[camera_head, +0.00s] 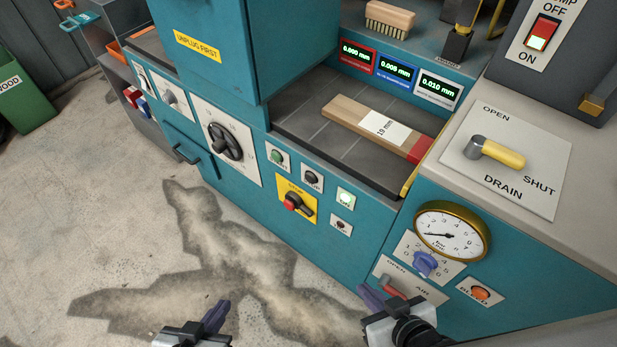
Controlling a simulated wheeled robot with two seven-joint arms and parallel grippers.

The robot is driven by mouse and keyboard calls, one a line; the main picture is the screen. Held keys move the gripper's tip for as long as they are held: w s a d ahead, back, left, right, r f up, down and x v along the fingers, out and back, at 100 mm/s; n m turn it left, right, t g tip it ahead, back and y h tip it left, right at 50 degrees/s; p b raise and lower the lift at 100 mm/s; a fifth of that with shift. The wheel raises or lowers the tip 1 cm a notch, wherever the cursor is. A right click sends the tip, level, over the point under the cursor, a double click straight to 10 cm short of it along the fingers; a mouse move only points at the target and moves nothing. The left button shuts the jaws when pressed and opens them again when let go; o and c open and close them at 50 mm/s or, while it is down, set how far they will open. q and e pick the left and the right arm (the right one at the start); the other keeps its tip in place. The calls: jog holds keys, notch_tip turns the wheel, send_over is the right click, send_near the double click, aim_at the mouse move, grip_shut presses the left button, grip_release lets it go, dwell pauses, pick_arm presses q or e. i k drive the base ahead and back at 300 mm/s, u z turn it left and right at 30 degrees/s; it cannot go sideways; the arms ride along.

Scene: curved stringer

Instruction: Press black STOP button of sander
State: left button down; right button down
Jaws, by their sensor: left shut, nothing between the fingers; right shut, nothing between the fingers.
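The teal sander (300,225) fills the middle of the head view. On its front, a small white plate carries a black button (311,178), which I take as STOP; its label is too small to read surely. A green button (277,156) is just left of it. My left gripper (217,314) is shut and empty at the bottom, over the floor, below and left of the buttons. My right gripper (372,297) is shut and empty at the bottom, in front of the machine's lower front near the air valve. Both are apart from the black button.
A board marked 19 mm (350,112) lies on the bed. A gauge (450,233) and red air lever (394,287) are at right.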

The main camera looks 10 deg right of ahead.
aim_at(310, 176)
jog(key=z, duration=3.3)
jog(key=k, duration=1.4)
jog(key=u, duration=2.35)
